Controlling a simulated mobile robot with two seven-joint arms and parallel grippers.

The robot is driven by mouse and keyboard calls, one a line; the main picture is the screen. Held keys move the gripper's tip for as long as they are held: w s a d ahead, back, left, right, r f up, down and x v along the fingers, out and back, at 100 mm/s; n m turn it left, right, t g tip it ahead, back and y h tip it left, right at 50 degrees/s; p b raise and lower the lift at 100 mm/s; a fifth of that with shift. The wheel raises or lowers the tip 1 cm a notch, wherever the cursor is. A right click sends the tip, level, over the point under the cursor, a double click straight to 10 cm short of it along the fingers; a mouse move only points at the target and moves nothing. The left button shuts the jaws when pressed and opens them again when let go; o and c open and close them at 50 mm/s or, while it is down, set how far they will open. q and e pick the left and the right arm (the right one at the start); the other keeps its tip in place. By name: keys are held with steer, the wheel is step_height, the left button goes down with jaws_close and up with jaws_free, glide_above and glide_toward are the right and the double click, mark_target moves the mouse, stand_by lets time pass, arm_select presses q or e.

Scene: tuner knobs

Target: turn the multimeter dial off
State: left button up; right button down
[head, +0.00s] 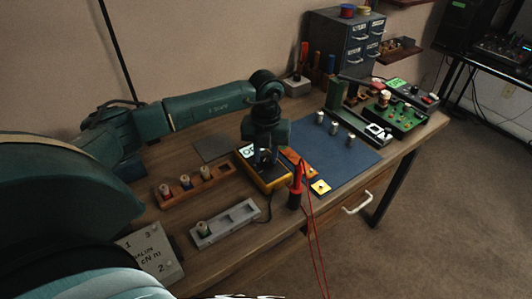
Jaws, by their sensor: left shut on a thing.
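The yellow multimeter (273,183) lies on the wooden workbench, left of the blue mat. Its lit display (248,150) shows beside my gripper, but I cannot read it clearly. My left gripper (264,158) points down onto the multimeter's face and is shut on the dial. The dial is mostly hidden by the fingers, so I cannot tell which way it points. My right gripper is not in view.
A red probe in a dark holder (295,196) stands right of the multimeter, with red leads hanging down. A grey tray (226,224) and a wooden spool rack (194,186) lie to the left. The blue mat (345,160) holds several small metal cylinders.

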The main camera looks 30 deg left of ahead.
mark_target(266, 158)
arm_select(q)
steer(key=o, duration=1)
steer(key=shift+c, duration=0.2)
steer(key=shift+r, duration=0.1)
step_height(266, 158, up, 13)
steer(key=shift+b, duration=0.4)
